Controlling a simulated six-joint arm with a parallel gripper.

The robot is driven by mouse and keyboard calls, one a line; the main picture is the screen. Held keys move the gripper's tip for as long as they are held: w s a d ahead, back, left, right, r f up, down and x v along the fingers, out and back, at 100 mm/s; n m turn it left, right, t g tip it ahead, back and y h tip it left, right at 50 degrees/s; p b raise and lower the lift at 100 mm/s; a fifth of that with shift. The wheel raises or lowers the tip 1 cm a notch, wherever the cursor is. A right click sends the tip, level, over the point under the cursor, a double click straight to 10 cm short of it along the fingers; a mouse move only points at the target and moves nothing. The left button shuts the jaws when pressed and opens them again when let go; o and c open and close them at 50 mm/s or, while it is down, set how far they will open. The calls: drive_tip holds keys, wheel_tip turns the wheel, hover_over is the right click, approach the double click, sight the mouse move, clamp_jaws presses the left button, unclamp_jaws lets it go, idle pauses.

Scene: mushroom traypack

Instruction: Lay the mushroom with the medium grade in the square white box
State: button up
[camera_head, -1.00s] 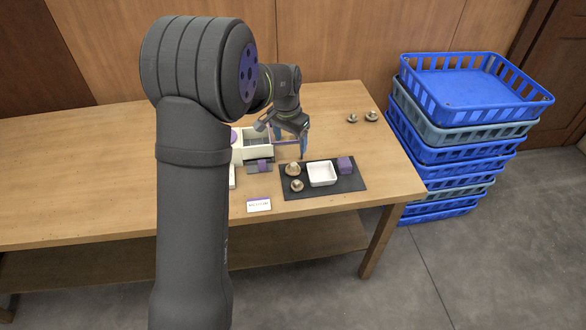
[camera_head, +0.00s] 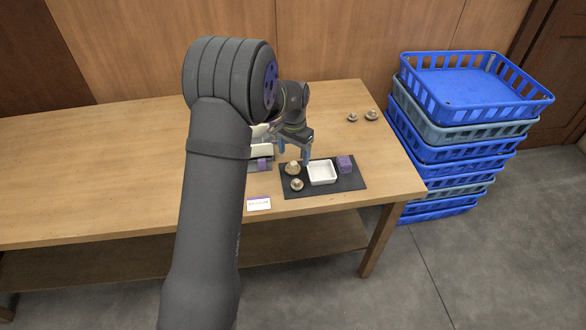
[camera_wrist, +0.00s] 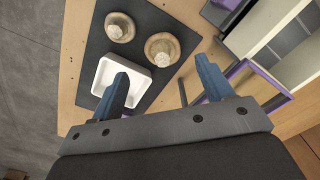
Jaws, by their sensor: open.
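The square white box (camera_head: 322,173) sits upright and empty on a dark mat (camera_head: 340,187); it also shows in the wrist view (camera_wrist: 143,87). Left of it on the mat stand two mushrooms, a larger one (camera_head: 292,168) at the back and a smaller one (camera_head: 297,185) in front. The wrist view shows the larger mushroom (camera_wrist: 162,48) and the smaller mushroom (camera_wrist: 119,27). I cannot tell from their looks which is the medium grade. My gripper (camera_wrist: 162,68) is open and empty. In the head view, my gripper (camera_head: 307,158) hangs near the mat's back edge, beside the larger mushroom.
A purple block (camera_head: 345,163) is on the mat right of the box. Two more mushrooms, a left one (camera_head: 352,118) and a right one (camera_head: 371,116), stand at the table's back right. A small label card (camera_head: 259,204) lies in front. Blue crates (camera_head: 470,90) are stacked beside the table.

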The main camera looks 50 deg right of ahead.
sight(293, 163)
wheel_tip(293, 163, down, 6)
drive_tip(key=shift+w+d+r, duration=0.1)
drive_tip(key=shift+w+r, duration=0.05)
drive_tip(key=shift+r, duration=0.05)
drive_tip(key=c, duration=0.8)
